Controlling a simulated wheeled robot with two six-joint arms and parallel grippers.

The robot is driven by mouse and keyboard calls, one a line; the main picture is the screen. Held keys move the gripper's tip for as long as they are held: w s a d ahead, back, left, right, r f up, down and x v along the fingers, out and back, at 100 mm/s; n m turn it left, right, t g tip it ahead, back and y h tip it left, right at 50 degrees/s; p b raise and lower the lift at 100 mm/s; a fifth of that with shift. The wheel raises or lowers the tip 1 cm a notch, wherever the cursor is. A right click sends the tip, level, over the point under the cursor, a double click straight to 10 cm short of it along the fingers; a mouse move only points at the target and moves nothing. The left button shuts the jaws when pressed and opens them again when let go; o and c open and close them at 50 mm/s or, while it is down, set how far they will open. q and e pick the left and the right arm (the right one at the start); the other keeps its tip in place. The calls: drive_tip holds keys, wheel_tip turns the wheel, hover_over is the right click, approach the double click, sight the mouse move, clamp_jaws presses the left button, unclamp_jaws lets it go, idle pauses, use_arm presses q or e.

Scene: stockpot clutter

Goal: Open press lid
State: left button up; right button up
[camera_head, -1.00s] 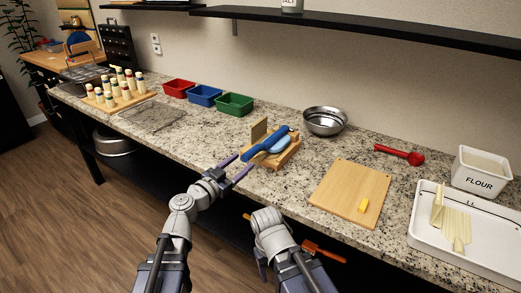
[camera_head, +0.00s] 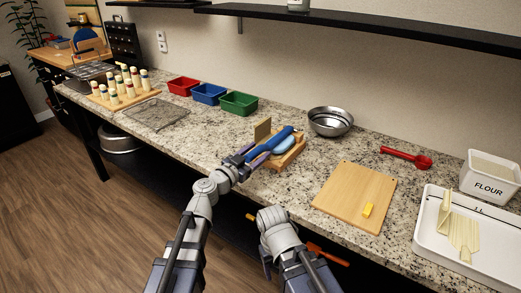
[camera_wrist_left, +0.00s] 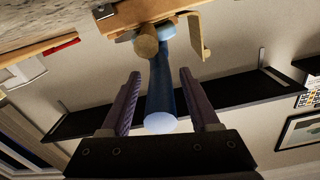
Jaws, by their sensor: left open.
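The press (camera_head: 289,153) stands on the granite counter, with a wooden base and an upright wooden plate (camera_head: 262,129). Its blue handle (camera_head: 273,142) slants down toward my left gripper. My left gripper (camera_head: 248,156) is open at the handle's near end. In the left wrist view the purple fingers (camera_wrist_left: 155,97) stand on either side of the blue handle (camera_wrist_left: 160,90), with a gap on both sides. A light blue round part (camera_head: 285,144) of the press shows beside the handle. My right arm shows at the bottom of the head view, but its fingers cannot be made out.
A wooden board (camera_head: 352,195) with a yellow block (camera_head: 368,210) lies right of the press. A metal bowl (camera_head: 331,121) stands behind it. Green (camera_head: 239,103), blue and red bins stand to the left. A white tray (camera_head: 428,237) is at far right.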

sight(272, 144)
use_arm(q)
drive_tip(key=shift+x, duration=1.1)
clamp_jaws()
drive_tip(key=shift+a, duration=0.15)
idle(0.4)
